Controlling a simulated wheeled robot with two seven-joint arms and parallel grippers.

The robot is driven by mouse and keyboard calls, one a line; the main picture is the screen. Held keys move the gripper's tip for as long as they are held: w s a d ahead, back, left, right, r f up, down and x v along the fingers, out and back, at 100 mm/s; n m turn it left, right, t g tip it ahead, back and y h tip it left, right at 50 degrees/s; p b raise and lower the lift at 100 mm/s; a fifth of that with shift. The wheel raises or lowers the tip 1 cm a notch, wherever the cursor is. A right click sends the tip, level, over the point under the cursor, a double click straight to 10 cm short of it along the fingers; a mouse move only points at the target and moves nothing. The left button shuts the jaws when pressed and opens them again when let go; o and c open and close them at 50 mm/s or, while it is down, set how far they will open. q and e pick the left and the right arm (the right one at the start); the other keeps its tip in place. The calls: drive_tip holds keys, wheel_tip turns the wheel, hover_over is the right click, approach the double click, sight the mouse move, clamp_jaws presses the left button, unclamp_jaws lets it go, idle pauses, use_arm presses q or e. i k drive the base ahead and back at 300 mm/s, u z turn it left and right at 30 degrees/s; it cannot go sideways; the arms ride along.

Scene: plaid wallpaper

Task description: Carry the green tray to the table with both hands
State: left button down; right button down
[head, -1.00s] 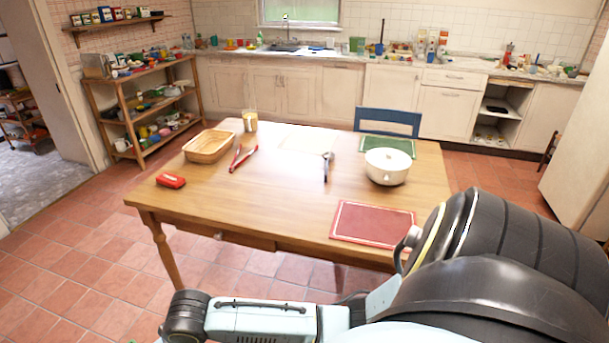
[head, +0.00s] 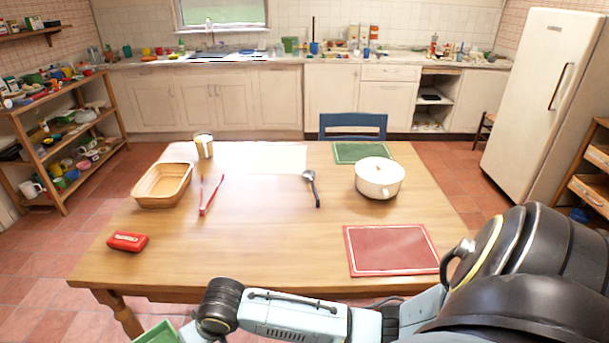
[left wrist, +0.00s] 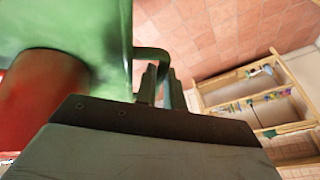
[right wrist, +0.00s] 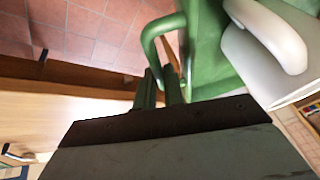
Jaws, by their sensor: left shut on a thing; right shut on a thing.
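The green tray (head: 158,334) shows only as a small piece at the bottom edge of the head view, in front of the table (head: 250,245). In the left wrist view my left gripper (left wrist: 158,85) is shut on a handle of the tray (left wrist: 90,22). A red object (left wrist: 38,105) is at the tray there. In the right wrist view my right gripper (right wrist: 161,88) is shut on another handle of the tray (right wrist: 205,45). A white object with a rounded handle (right wrist: 268,52) is at the tray. Most of the tray is hidden from the head view.
The table holds a basket (head: 163,185), red case (head: 127,241), can (head: 203,146), red tongs (head: 210,197), ladle (head: 312,188), white pot (head: 380,178), red mat (head: 391,250) and green mat (head: 362,152). Its front middle is clear. A blue chair (head: 352,127) stands behind.

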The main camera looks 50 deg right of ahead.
sight(245, 249)
drive_tip(key=z, duration=0.5)
drive_tip(key=i, duration=0.85)
drive_tip(key=z, duration=0.75)
drive_tip(key=i, duration=0.35)
drive_tip(key=z, duration=5.9)
